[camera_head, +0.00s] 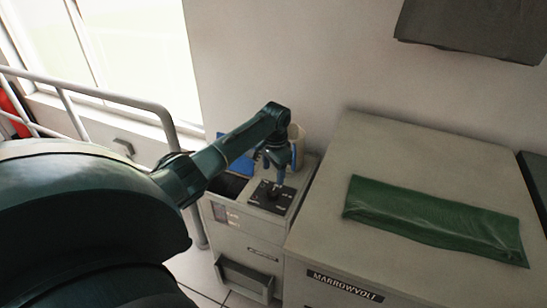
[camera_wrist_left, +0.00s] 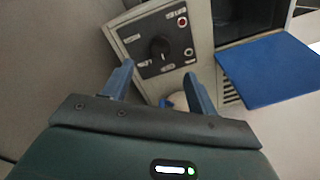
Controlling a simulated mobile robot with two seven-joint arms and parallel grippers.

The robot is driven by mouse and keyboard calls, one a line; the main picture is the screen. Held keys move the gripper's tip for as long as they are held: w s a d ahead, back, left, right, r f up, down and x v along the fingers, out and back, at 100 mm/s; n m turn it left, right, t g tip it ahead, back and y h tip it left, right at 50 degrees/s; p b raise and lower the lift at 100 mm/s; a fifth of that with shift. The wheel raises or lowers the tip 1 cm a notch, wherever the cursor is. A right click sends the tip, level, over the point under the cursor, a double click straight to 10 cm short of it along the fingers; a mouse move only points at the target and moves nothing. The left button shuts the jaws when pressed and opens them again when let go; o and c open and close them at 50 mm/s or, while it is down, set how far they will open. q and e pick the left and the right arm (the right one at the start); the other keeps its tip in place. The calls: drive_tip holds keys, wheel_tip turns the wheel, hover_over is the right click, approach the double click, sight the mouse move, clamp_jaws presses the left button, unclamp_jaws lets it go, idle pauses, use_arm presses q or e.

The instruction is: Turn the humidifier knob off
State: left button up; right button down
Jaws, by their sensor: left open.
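The humidifier (camera_head: 232,215) is a grey cabinet standing left of a larger grey cabinet. Its black control panel (camera_head: 271,197) is on top, with a dark knob; in the left wrist view the round black knob (camera_wrist_left: 159,47) sits in the middle of the panel (camera_wrist_left: 140,58), with white labels and a red light (camera_wrist_left: 182,22) around it. My left gripper (camera_head: 274,180) is over the panel. In the left wrist view its two blue fingers (camera_wrist_left: 158,78) are apart and empty, with the knob beyond and between them. I cannot tell the exact gap to the knob. My right gripper is not in view.
A larger cabinet (camera_head: 390,160) stands to the right with a folded green cloth (camera_head: 435,218) on it. A blue lid or board (camera_wrist_left: 268,69) is beside the panel. A cream container (camera_head: 296,145) stands behind my gripper. A metal railing (camera_head: 100,95) runs along the left.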

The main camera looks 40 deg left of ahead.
use_arm(q)
drive_tip(key=shift+d+r, duration=0.1)
drive_tip(key=shift+r, duration=1.75)
